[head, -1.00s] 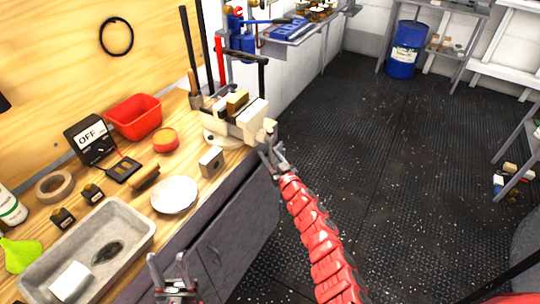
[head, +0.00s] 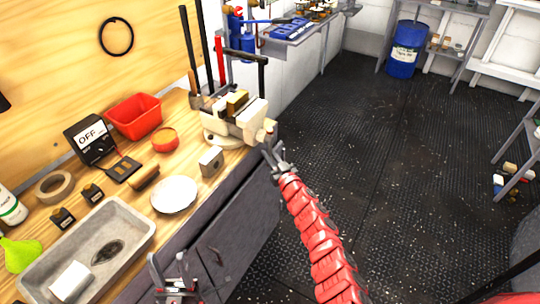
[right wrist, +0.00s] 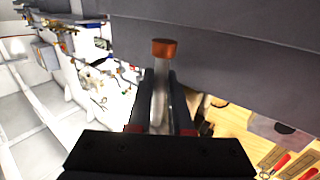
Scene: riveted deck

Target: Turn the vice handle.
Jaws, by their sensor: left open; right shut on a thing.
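The cream vice (head: 232,121) stands on the wooden workbench near its far right corner, with a brownish block between its jaws. My right gripper (head: 270,148) is at the vice's front end, beyond the bench edge. In the right wrist view, the fingers of my right gripper (right wrist: 161,105) are shut on the vice handle (right wrist: 160,84), a metal bar with an orange-brown end knob (right wrist: 164,47) standing beyond the fingertips. In the head view the handle is mostly hidden by the gripper. My left gripper (head: 171,275) is open and empty, low in front of the bench.
On the bench are a grey metal block (head: 211,162), a white plate (head: 174,194), a red bin (head: 134,116), an OFF-labelled box (head: 90,139) and a grey tray (head: 60,285). The dark floor (head: 400,170) to the right is mostly clear.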

